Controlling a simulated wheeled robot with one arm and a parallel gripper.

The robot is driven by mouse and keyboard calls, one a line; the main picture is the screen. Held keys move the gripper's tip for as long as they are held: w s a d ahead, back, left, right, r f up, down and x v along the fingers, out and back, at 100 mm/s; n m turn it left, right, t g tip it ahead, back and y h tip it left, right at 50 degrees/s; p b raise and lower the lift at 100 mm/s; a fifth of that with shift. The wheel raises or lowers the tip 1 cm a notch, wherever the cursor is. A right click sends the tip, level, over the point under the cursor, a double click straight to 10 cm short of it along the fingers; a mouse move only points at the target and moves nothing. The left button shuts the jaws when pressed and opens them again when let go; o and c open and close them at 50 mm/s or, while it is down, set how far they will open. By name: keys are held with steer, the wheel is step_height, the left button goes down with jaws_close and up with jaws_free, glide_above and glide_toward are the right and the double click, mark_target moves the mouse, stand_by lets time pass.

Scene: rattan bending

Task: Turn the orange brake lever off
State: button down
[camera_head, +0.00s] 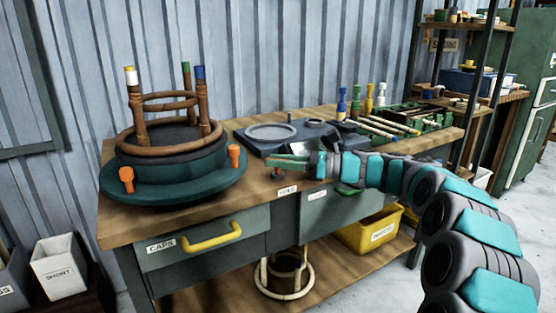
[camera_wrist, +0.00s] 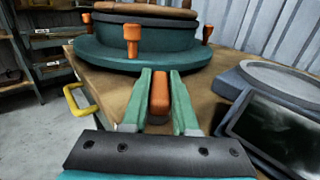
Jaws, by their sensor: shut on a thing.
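The orange brake lever (camera_wrist: 159,95) stands between the two green fingers of my gripper (camera_wrist: 160,76) in the wrist view. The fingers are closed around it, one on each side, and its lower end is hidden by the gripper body. In the head view my gripper (camera_head: 270,161) is over the front of the workbench, right of the round green turntable (camera_head: 185,193). There the lever is mostly hidden by the fingers, with only a small orange bit showing below them.
Orange pegs stand on the turntable rim, one on its right side (camera_head: 235,156) and one at front left (camera_head: 127,179). A rattan frame (camera_head: 165,146) sits on top. A dark blue device (camera_head: 270,133) lies behind my gripper. A yellow drawer handle (camera_head: 212,237) juts out in front.

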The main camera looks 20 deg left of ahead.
steer(key=shift+w+n+g+h, duration=0.1)
steer(key=shift+n+g+h, duration=0.5)
steer(key=shift+n+g, duration=1.3)
steer(key=shift+r+g+h, duration=0.1)
steer(key=shift+g+h, duration=0.3)
steer(key=shift+g, duration=0.8)
steer(key=c, duration=0.7)
jaws_free()
